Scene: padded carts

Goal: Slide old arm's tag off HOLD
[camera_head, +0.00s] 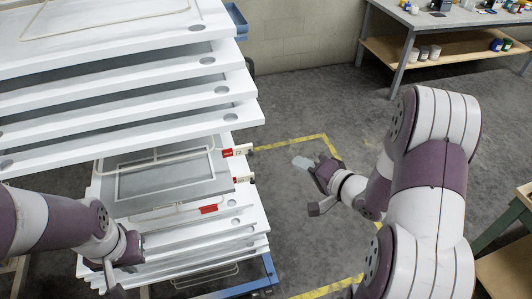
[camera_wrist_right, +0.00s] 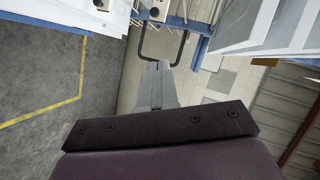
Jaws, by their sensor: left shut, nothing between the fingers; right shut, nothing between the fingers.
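A tall stack of white panels (camera_head: 195,118) fills the left of the head view. Small red-and-white tags show at its right edge: an upper tag (camera_head: 236,151) and a middle tag (camera_head: 243,178). A red tag (camera_head: 208,208) sits lower and further left, on a panel's front edge. Their lettering is too small to read, so I cannot tell which place is HOLD. My right gripper (camera_head: 303,163) is shut and empty, over the floor to the right of the tags and apart from them. Its shut fingers show in the right wrist view (camera_wrist_right: 159,86). My left gripper (camera_head: 112,279) is shut beside the lower panels; its fingertips are mostly hidden.
A grey worktable (camera_head: 450,17) with small pots and a lower shelf stands at the back right. A green-legged table (camera_head: 515,220) is at the right edge. Yellow tape (camera_head: 292,141) marks the grey floor. Floor between stack and right arm is clear.

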